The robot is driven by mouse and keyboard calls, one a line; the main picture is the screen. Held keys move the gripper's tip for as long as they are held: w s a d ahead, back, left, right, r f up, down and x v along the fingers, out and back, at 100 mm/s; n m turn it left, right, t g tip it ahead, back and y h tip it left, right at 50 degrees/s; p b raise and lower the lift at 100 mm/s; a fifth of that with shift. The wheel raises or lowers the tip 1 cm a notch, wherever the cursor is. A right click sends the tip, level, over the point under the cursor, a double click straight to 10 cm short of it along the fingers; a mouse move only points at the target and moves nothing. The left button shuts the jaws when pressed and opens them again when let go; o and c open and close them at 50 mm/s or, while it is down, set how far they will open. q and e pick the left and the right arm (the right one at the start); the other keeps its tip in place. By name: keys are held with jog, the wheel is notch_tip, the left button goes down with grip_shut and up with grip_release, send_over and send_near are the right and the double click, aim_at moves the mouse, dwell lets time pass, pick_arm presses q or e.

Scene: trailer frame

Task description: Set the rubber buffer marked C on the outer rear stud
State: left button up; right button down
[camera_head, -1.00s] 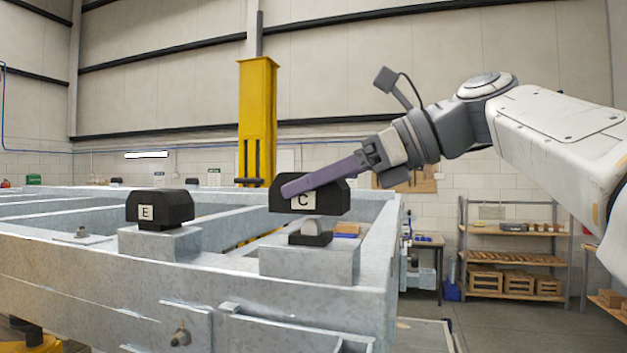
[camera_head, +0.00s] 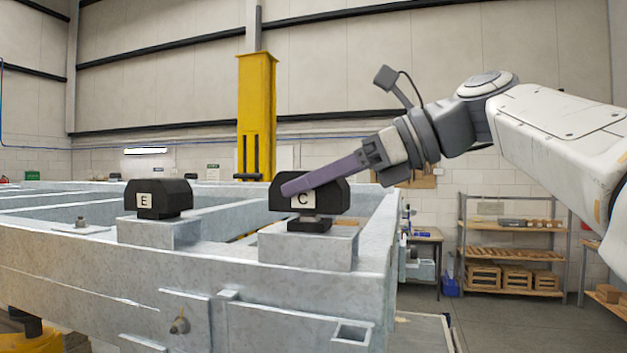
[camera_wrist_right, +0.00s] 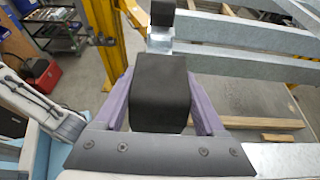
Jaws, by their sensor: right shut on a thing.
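The black rubber buffer marked C (camera_head: 333,193) is held level by my right gripper (camera_head: 300,187), its purple fingers shut on the sides. It sits just above a small black piece (camera_head: 309,226) with a short stud part on the steel corner block (camera_head: 295,248). A narrow gap shows there; contact cannot be told. In the right wrist view the buffer (camera_wrist_right: 160,92) fills the space between both fingers and hides what is below it. The buffer marked E (camera_head: 165,198) sits on the neighbouring block (camera_head: 160,232) to the left. My left gripper is not in view.
The grey trailer frame (camera_head: 60,255) runs left with open bays between beams. A bare bolt (camera_head: 81,222) stands on it at left. A yellow column (camera_head: 257,115) rises behind. Shelving with wooden crates (camera_head: 505,275) stands at the right, clear of the frame.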

jog(key=shift+f+b, duration=0.45)
jog(key=shift+f, duration=0.2)
grip_release()
jog(key=v, duration=1)
jog(key=shift+d, duration=0.2)
jog(key=x, duration=1)
jog(key=shift+s+a+r, duration=0.1)
jog(key=shift+a, duration=0.05)
jog(key=shift+a+r+p, duration=0.15)
jog(key=shift+r+p, duration=0.1)
jog(key=shift+p, duration=0.15)
jog(key=shift+r, duration=0.35)
